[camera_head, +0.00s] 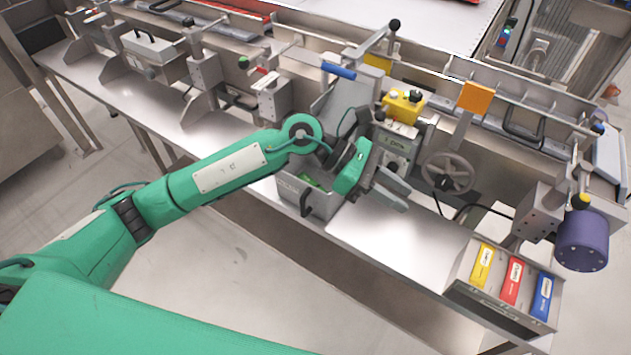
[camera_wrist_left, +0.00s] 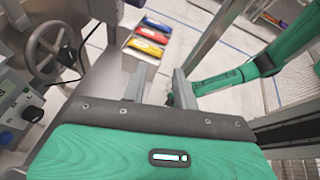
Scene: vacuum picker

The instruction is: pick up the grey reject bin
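The grey reject bin (camera_head: 322,204) is a small open-topped metal box at the front edge of the bench in the head view. It has a dark handle on its front and something green inside. My left arm and wrist cover part of its top. My left gripper (camera_head: 400,196) is just right of the bin and above the bench, with its fingers pointing right, away from the bin. In the left wrist view the two grey fingers (camera_wrist_left: 158,80) are apart with nothing between them. The bin does not show there. My right gripper is in neither view.
A handwheel (camera_head: 447,173) and a yellow button box (camera_head: 403,106) stand behind the gripper. A tray (camera_head: 497,307) with yellow, red and blue boxes sits at the bench's right end, near a purple cylinder (camera_head: 582,240). The bench top (camera_head: 400,240) between gripper and tray is clear.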

